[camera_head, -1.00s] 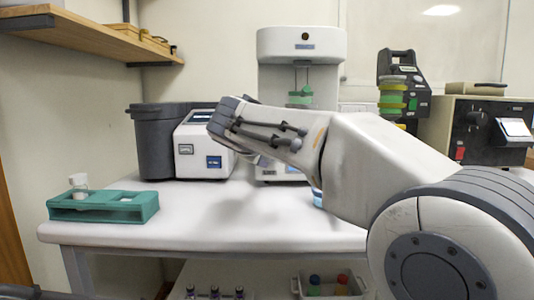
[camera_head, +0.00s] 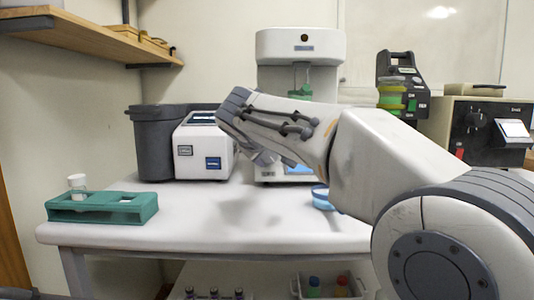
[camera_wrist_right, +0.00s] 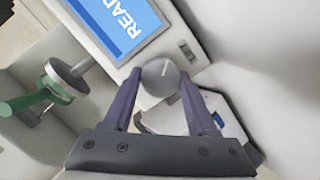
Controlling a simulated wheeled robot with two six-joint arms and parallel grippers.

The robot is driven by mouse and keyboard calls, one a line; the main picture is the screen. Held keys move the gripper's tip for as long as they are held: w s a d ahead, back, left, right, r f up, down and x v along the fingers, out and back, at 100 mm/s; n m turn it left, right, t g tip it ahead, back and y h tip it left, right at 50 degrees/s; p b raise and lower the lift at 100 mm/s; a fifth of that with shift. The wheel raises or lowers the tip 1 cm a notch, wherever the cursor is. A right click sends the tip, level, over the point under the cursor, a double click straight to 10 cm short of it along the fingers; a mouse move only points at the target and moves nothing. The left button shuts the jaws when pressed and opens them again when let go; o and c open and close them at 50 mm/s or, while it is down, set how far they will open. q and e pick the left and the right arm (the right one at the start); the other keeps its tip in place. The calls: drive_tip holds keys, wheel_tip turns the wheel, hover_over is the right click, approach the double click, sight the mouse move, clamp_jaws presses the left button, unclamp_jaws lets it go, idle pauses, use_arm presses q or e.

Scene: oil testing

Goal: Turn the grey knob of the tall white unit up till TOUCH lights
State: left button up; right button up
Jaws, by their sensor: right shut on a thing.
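The tall white unit (camera_head: 300,46) stands at the back of the bench, with a green part hanging under its head. Its lower front is mostly hidden behind my right arm in the head view. In the right wrist view its grey round knob (camera_wrist_right: 162,74) sits between the fingertips of my right gripper (camera_wrist_right: 161,80), which is shut on it. A pale mark shows on the knob. The blue screen (camera_wrist_right: 118,22) beside it shows white letters "READ", cut off at the picture's edge. My left gripper is not in view.
A green rack (camera_head: 102,208) with a white-capped vial (camera_head: 77,184) is at the front left. A smaller white device (camera_head: 204,150) and dark bin (camera_head: 160,145) stand left of the unit. A blue dish (camera_head: 321,197) lies below my right arm. The front middle is clear.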

drive_tip(key=shift+f, duration=0.15)
drive_tip(key=o, duration=1.4)
drive_tip(key=shift+c, duration=0.2)
drive_tip(key=p+v, duration=0.1)
drive_tip(key=v, duration=0.9)
drive_tip(key=shift+s+r, duration=0.2)
